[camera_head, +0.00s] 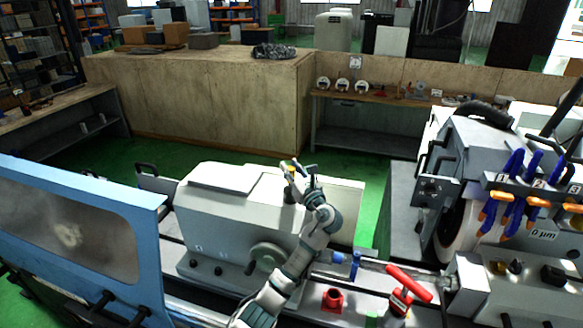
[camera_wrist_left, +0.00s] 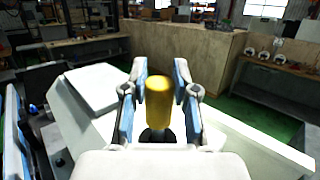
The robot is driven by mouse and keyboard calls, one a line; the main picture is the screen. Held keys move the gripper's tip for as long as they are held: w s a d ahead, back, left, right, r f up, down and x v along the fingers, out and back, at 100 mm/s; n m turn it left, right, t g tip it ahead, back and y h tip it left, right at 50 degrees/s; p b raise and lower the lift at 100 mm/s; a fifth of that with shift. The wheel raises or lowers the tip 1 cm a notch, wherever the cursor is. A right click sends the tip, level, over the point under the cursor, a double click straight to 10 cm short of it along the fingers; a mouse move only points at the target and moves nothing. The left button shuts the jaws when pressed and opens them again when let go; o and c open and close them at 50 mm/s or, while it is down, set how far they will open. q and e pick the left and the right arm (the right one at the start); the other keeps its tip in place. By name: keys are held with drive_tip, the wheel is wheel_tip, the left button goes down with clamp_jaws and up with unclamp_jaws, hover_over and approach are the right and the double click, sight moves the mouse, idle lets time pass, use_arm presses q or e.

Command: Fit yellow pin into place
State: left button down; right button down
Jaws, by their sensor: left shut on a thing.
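The yellow pin (camera_wrist_left: 159,100) stands upright between the fingers of my left gripper (camera_wrist_left: 158,78) in the left wrist view. My left gripper (camera_head: 299,172) is shut on it, above the grey-white machine housing (camera_head: 222,215) in the head view. A dark round part (camera_wrist_left: 157,136) shows just below the pin; I cannot tell whether the pin touches it or sits in it. In the head view only a small bit of yellow shows at the gripper. My right gripper is not in view.
A blue-framed guard (camera_head: 80,225) stands at the left. A handwheel (camera_head: 267,256) is on the housing's front. A red handle (camera_head: 408,283) and a red fitting (camera_head: 332,299) sit at the lower right. The grinding head (camera_head: 480,180) with blue and orange clamps is at the right.

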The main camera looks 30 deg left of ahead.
use_arm(q)
drive_tip(key=shift+f, duration=1.3)
drive_tip(key=c, duration=0.8)
unclamp_jaws()
drive_tip(key=shift+d, duration=0.1)
drive_tip(key=v, duration=1.2)
